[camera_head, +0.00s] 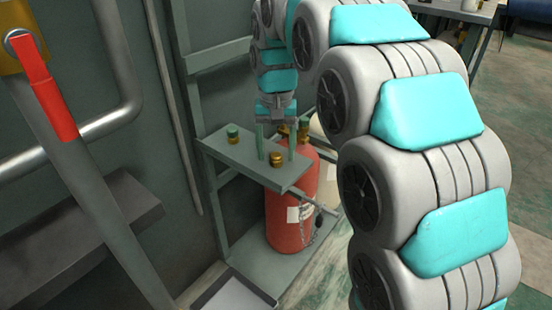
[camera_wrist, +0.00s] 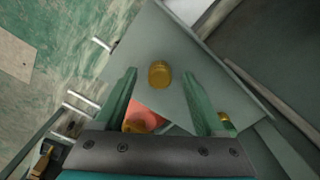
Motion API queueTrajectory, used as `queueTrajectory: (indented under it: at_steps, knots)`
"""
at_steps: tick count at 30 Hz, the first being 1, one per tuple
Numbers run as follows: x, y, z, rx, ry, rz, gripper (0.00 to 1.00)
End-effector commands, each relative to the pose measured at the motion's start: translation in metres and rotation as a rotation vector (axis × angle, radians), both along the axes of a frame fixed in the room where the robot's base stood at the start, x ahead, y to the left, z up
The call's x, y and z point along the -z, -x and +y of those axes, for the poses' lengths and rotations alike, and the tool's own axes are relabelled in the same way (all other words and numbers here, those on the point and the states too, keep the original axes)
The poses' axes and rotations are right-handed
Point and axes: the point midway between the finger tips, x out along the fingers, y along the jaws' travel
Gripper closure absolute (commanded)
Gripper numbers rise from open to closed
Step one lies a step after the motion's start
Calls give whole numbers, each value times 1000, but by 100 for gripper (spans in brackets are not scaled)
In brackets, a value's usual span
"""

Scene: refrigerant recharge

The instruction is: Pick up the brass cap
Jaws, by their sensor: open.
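The brass cap (camera_head: 277,160) stands on a small grey shelf (camera_head: 222,149) near its front right end. In the wrist view the brass cap (camera_wrist: 159,74) lies between and slightly beyond the tips of my gripper (camera_wrist: 157,84). My gripper (camera_head: 276,150) is open and empty, pointing down over the shelf, with a green finger to either side of the cap. I see a gap between cap and fingers in the wrist view; whether the fingertips touch the shelf I cannot tell.
A second cap with a teal top (camera_head: 233,132) stands farther left on the shelf. A red cylinder (camera_head: 290,205) stands below, with a chain (camera_head: 318,226) beside it. A red-handled valve (camera_head: 42,85) and pipes are at the left. A grey tray (camera_head: 235,297) lies below.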

Motion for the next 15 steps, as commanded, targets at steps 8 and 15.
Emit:
queueTrajectory:
  at_steps: [8, 15]
  knots:
    - [0, 0, 0, 0, 0, -1, 46]
    - [0, 0, 0, 0, 0, -1, 73]
